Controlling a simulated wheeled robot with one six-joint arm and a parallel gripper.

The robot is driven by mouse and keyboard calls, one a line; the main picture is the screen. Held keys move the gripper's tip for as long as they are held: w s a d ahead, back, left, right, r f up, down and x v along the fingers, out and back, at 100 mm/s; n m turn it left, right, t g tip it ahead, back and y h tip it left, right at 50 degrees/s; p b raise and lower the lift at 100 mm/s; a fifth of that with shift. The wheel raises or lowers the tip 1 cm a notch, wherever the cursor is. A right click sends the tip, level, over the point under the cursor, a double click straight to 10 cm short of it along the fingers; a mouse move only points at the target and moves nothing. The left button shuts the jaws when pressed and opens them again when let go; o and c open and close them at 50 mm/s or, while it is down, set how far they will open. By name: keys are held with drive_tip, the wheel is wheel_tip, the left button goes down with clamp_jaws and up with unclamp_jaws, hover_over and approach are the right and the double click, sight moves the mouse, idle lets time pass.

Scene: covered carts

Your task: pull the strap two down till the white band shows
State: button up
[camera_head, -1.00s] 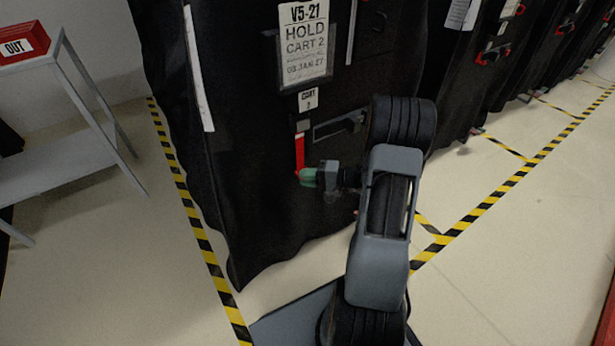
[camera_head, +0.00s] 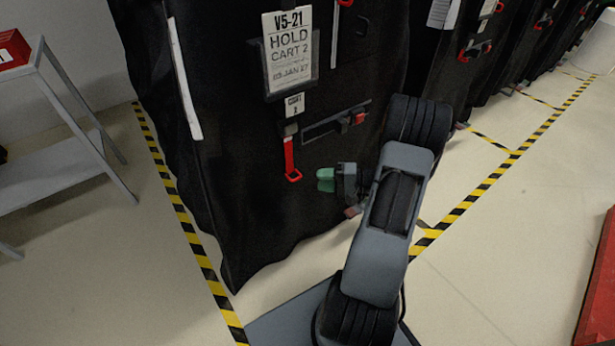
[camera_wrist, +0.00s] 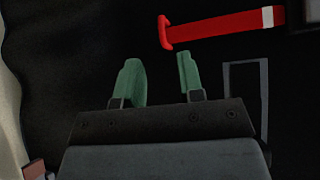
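The red strap (camera_head: 289,155) hangs on the black cover of the cart marked HOLD CART 2, under a small "CART 2" tag (camera_head: 294,104). It ends in a red loop (camera_head: 294,176). In the wrist view the strap (camera_wrist: 225,25) runs across the top, and a white band (camera_wrist: 268,17) shows at its right end beside a dark fitting. My gripper (camera_head: 326,180) is right of the loop and apart from it. In the wrist view its two green fingers (camera_wrist: 160,76) are spread with nothing between them.
A dark bar with a red end (camera_head: 358,118) is on the cover, above right of my gripper. More covered carts stand to the right. A grey shelf (camera_head: 60,170) with a red box stands at left. Yellow-black tape (camera_head: 185,225) marks the floor.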

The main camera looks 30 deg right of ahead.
drive_tip(key=shift+p+v, duration=0.4)
drive_tip(key=shift+v, duration=2.3)
drive_tip(key=s+a+r+n+g+h+p, duration=0.1)
drive_tip(key=a+r+n+g+h+p, duration=0.15)
drive_tip(key=a+r+g+p, duration=0.5)
drive_tip(key=s+a+r+n+g+h+p, duration=0.25)
drive_tip(key=a+r+p, duration=0.55)
drive_tip(key=r, duration=0.7)
drive_tip(key=s+a+r+n+t+h+p, duration=0.1)
drive_tip(key=s+a+r+n+h+p, duration=0.1)
drive_tip(key=r+h+p, duration=0.2)
drive_tip(key=s+a+r+n+t+h+p, duration=0.2)
drive_tip(key=r+p, duration=0.9)
drive_tip(key=r, duration=0.6)
drive_tip(key=shift+a+r+t+h, duration=0.35)
drive_tip(key=shift+a+h, duration=0.15)
drive_tip(key=shift+h, duration=0.5)
drive_tip(key=shift+s, duration=0.1)
